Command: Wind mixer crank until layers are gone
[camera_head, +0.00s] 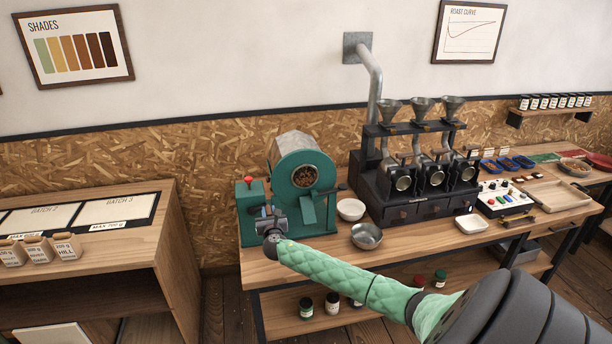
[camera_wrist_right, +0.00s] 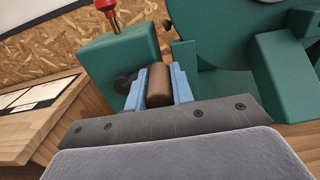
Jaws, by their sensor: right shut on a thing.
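The green mixer (camera_head: 308,196) stands on the wooden bench, its round front window showing brown beans; I cannot tell whether layers remain distinct in it. Its gear box with a red knob (camera_head: 249,181) is on the left side. My right gripper (camera_head: 268,222) is at the front of that box. In the right wrist view my right gripper (camera_wrist_right: 160,88) has its blue fingers shut around the brown crank handle (camera_wrist_right: 159,86). The crank's dark hub (camera_wrist_right: 124,83) shows beside the handle, against the green box. My left gripper is not in view.
A white bowl (camera_head: 351,209) and a metal bowl (camera_head: 367,236) stand right of the mixer. A black sample roaster (camera_head: 415,180) with several funnels is farther right. A counter with paper bags (camera_head: 38,250) is at left, across a gap.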

